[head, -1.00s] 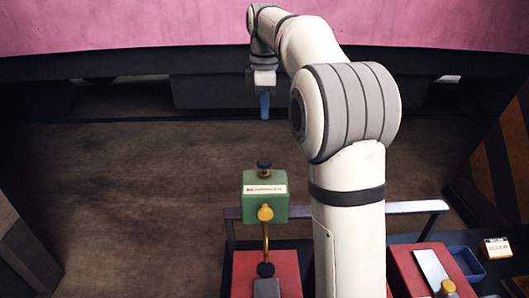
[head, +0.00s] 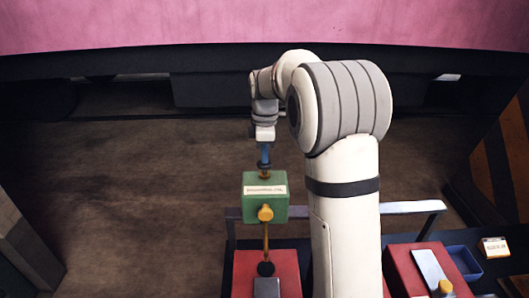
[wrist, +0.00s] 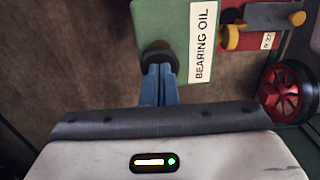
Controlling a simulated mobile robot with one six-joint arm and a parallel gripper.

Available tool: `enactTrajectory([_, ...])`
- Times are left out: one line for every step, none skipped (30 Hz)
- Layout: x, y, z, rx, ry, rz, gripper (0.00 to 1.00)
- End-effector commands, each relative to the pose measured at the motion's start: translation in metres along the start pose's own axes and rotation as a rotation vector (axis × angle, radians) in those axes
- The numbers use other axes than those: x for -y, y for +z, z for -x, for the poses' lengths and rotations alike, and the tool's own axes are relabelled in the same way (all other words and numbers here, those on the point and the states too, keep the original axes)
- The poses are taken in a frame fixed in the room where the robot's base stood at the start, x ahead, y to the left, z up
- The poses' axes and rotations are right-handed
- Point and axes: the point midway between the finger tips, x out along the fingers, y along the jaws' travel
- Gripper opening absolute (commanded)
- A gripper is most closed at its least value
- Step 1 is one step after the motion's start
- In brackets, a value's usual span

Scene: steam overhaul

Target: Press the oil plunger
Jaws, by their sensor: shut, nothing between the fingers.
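The green oil box (head: 265,208) has a white label and stands upright on a stem; its label reads BEARING OIL in the wrist view (wrist: 175,28). The oil plunger's dark knob (head: 264,166) sits on a short brass-coloured stem on top of the box, and also shows in the wrist view (wrist: 158,47). My gripper (head: 264,161) is shut, with blue fingers pointing down directly over the knob. In the wrist view the shut fingertips (wrist: 160,68) meet or overlap the knob, partly covering it. I cannot tell whether they press on it.
A yellow knob (head: 265,213) is on the box's front. A red block (head: 287,275) is below it. To the right are another red block (head: 405,270), a blue tray (head: 463,263) and a small labelled box (head: 495,247). A metal rail (head: 415,207) runs behind them. A red wheel (wrist: 286,92) shows in the wrist view.

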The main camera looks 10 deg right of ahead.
Motion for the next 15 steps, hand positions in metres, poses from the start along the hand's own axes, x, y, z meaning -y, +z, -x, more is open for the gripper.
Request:
enactTrajectory([0.000, 0.000, 0.000, 0.000, 0.000, 0.000, 0.00])
enactTrajectory([0.000, 0.000, -0.001, 0.000, 0.000, 0.000, 0.00])
enactTrajectory([0.000, 0.000, -0.001, 0.000, 0.000, 0.000, 0.00])
enactTrajectory([0.000, 0.000, -0.001, 0.000, 0.000, 0.000, 0.00])
enactTrajectory([0.000, 0.000, -0.001, 0.000, 0.000, 0.000, 0.00])
enactTrajectory([0.000, 0.000, 0.000, 0.000, 0.000, 0.000, 0.00])
enactTrajectory([0.000, 0.000, 0.000, 0.000, 0.000, -0.001, 0.00])
enactTrajectory([0.000, 0.000, -0.001, 0.000, 0.000, -0.001, 0.00])
enactTrajectory([0.000, 0.000, -0.003, 0.000, -0.001, -0.001, 0.00])
enactTrajectory([0.000, 0.000, -0.006, 0.000, -0.001, -0.001, 0.00])
enactTrajectory([0.000, 0.000, -0.009, 0.000, -0.002, -0.001, 0.00])
enactTrajectory([0.000, 0.001, -0.015, 0.000, -0.002, -0.001, 0.00])
enactTrajectory([0.000, 0.001, -0.019, 0.001, -0.003, -0.001, 0.00])
enactTrajectory([0.000, 0.001, -0.024, 0.001, -0.003, -0.001, 0.00])
enactTrajectory([0.000, 0.001, -0.029, 0.001, -0.003, -0.001, 0.00])
